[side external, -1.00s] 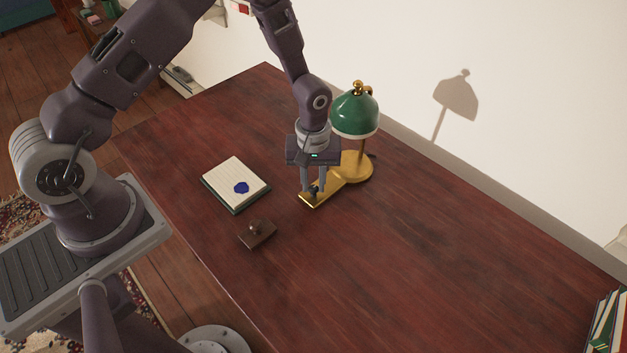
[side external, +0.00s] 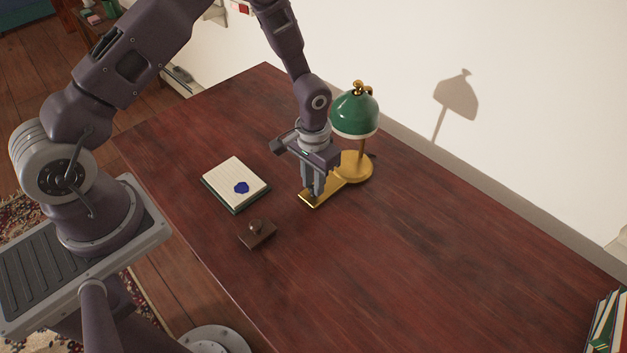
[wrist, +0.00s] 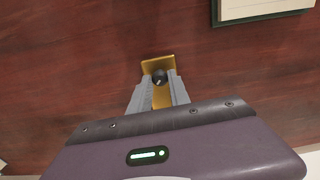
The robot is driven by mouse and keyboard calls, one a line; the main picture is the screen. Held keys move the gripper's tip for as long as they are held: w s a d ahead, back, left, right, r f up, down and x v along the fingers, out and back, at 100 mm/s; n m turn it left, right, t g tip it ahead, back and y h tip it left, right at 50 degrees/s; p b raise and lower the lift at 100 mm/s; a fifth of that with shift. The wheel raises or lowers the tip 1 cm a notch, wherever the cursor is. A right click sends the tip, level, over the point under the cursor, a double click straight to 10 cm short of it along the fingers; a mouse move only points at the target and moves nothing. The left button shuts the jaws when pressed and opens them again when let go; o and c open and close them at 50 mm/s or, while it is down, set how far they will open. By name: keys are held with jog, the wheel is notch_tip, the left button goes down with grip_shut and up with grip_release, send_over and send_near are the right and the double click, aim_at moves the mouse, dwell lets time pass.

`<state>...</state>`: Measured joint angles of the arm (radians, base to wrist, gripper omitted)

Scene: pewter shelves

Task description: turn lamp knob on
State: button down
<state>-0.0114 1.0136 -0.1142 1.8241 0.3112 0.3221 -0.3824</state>
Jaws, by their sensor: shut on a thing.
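The desk lamp has a green shade (side external: 354,112) and a round brass base (side external: 357,168). A flat brass arm (side external: 308,202) runs from the base toward the front left. In the wrist view the dark round knob (wrist: 159,76) stands on this brass plate (wrist: 150,63). My gripper (side external: 314,192) points down over the end of the plate. Its two fingers (wrist: 158,88) are shut on the knob, one on each side. In the side view the fingers mostly hide the knob.
A notepad with a blue blot (side external: 235,183) lies left of the lamp; its edge shows in the wrist view (wrist: 262,10). A small dark brown block with a round handle (side external: 257,233) lies nearer the front. Books (side external: 607,325) stand at the far right. The desk's right part (side external: 440,260) is clear.

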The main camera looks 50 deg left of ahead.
jog(key=m, duration=0.4)
jog(key=shift+m, duration=2.6)
jog(key=c, duration=1.2)
grip_release()
notch_tip(320, 180, up, 7)
jog(key=shift+r, duration=0.1)
